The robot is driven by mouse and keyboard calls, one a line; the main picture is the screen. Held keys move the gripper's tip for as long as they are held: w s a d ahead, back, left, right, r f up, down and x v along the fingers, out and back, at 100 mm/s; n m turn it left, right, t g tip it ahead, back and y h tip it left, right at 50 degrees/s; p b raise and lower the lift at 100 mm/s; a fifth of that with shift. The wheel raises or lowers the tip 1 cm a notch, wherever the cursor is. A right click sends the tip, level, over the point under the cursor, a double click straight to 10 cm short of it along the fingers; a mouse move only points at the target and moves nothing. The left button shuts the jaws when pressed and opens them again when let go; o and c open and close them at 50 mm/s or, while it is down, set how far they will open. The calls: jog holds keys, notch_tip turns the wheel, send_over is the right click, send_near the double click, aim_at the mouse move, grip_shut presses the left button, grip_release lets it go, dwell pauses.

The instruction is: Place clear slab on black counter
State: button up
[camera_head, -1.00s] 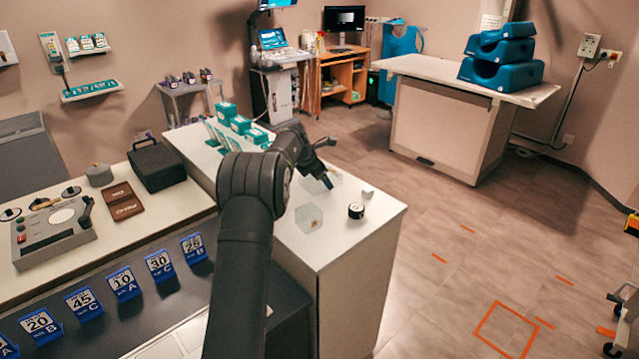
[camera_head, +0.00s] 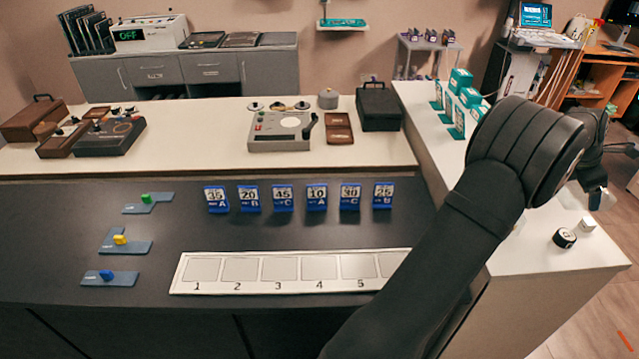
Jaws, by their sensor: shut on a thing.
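The black counter (camera_head: 80,205) is the long dark surface across the lower left and middle of the head view. My gripper (camera_head: 597,196) is at the far right, low over the white side counter (camera_head: 530,245) and away from the black counter. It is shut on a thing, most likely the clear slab. The slab's outline is hard to make out against the pale counter, and my arm hides part of that area.
A white numbered strip (camera_head: 290,271) lies along the black counter's front. Several blue number cards (camera_head: 282,198) stand behind it. Blue-grey plates with coloured pieces (camera_head: 125,241) lie at left. A black-and-white cylinder (camera_head: 564,238) stands near my gripper. Bare black surface lies between plates and cards.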

jog(key=w+a+f+m+g, duration=0.1)
jog(key=w+a+m, duration=0.1)
jog(key=w+a, duration=1.05)
jog(key=w+a+f+m+g, duration=0.15)
jog(key=w+a, duration=0.65)
jog(key=a, duration=0.9)
jog(key=s+a+f+m+t+y, duration=0.1)
jog(key=s+m+y, duration=0.3)
jog(key=m, duration=0.8)
jog(key=s+a+f+m+t+y, duration=0.1)
jog(key=s+a+f+m+y, duration=0.2)
jog(key=m, duration=0.8)
jog(key=s+a+f+m+t+y, duration=0.1)
jog(key=s+a+f+m+y, duration=0.2)
jog(key=m, duration=0.9)
jog(key=s+f+y, duration=0.1)
jog(key=y, duration=0.1)
jog(key=shift+s+a+m+y, duration=0.25)
jog(key=shift+s+m+y, duration=0.05)
jog(key=shift+s+m, duration=0.05)
jog(key=shift+f, duration=0.15)
notch_tip(320, 180, down, 10)
jog(key=shift+r, duration=0.1)
